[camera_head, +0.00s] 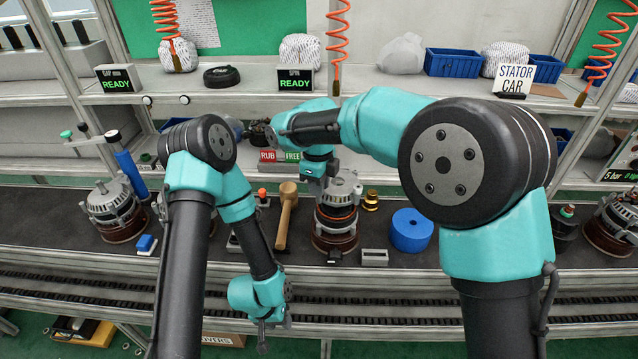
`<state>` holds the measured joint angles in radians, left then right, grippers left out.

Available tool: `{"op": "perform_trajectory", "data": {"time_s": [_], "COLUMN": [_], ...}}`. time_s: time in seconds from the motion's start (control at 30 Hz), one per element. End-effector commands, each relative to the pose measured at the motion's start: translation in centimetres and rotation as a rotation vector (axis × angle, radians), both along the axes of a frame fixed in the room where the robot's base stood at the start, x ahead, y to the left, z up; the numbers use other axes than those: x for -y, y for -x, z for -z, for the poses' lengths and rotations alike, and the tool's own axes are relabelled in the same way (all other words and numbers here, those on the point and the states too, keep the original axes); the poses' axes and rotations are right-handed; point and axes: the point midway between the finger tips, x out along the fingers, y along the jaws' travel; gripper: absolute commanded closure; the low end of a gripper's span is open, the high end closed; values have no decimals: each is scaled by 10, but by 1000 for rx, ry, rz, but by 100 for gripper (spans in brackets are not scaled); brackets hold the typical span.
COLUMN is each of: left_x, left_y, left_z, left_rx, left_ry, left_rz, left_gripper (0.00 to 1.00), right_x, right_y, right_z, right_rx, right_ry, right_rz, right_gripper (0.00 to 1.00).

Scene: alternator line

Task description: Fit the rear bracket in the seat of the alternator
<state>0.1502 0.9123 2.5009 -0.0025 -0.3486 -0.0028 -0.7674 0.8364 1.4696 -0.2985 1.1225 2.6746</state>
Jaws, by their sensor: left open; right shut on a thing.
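The alternator (335,219) stands upright on the dark bench in the middle, with a brown base and a dark, orange-banded body. The silver rear bracket (346,188) is directly over its top; I cannot tell whether it touches the seat or is slightly above it. My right gripper (325,181) comes down from above and is shut on the bracket at its left side; the fingers partly hide it. My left gripper (264,338) is open and empty, pointing down in front of the bench's front edge, low and left of the alternator.
A wooden mallet (286,214) lies left of the alternator. A blue roll (410,230), a brass part (371,200) and a grey block (374,257) are to the right. Another alternator (113,209) stands at far left. A RUB/FREE sign (280,156) is behind.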

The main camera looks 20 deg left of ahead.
Motion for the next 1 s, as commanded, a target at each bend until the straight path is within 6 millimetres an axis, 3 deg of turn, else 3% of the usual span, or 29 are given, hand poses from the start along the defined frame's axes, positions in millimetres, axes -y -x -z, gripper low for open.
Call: {"op": "perform_trajectory", "data": {"time_s": [1.0], "left_x": [0], "left_y": [0], "left_z": [0], "left_rx": [0], "left_ry": [0], "left_rz": [0], "left_gripper": [57], "right_x": [0], "right_y": [0], "right_z": [19], "right_rx": [1], "right_ry": [0], "right_rz": [0], "right_gripper": [100]}}
